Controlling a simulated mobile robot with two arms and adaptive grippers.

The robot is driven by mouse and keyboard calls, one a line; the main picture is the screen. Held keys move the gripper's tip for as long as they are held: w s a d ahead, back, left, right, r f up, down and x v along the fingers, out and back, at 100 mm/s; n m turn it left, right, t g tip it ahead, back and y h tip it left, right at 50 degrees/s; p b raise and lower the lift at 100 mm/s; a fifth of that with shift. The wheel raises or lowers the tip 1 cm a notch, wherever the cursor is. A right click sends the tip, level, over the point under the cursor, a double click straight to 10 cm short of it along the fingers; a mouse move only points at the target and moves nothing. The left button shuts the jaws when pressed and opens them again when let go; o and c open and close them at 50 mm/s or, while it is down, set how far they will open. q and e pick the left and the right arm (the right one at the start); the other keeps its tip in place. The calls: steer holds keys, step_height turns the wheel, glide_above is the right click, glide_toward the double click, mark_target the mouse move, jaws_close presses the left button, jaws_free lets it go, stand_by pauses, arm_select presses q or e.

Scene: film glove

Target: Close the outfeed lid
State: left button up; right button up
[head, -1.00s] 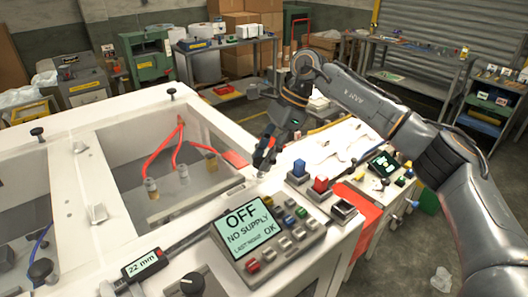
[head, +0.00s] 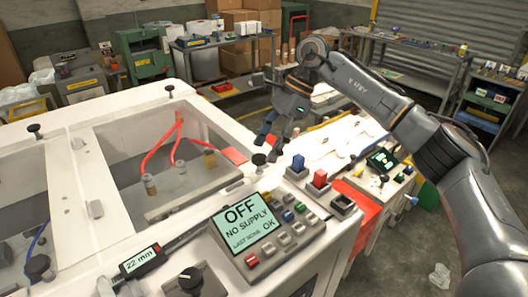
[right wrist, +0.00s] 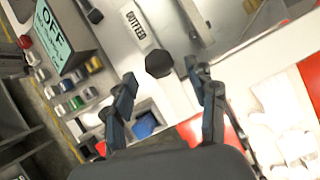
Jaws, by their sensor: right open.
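The white machine (head: 215,192) fills the left and middle of the head view, with clear-looking panels over its wells. In the right wrist view, an OUTFEED label (right wrist: 136,24) lies beside a black knob (right wrist: 158,64) on a white surface. What seems the same knob (head: 259,159) shows in the head view at the panel's right corner. My right gripper (head: 269,144) is open and empty just behind and above it. In the right wrist view its fingers (right wrist: 165,80) are spread, with the knob ahead between their tips. I cannot tell how far the lid stands open. My left gripper is not in view.
The control panel (head: 245,228) reads OFF, NO SUPPLY. Blue and red switches (head: 319,178) stand close to the right of the knob. A lit white work surface (head: 345,143) lies behind them. Benches and cartons line the back.

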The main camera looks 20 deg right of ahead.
steer(key=v, duration=0.9)
steer(key=shift+r, duration=0.15)
steer(key=shift+d, duration=0.15)
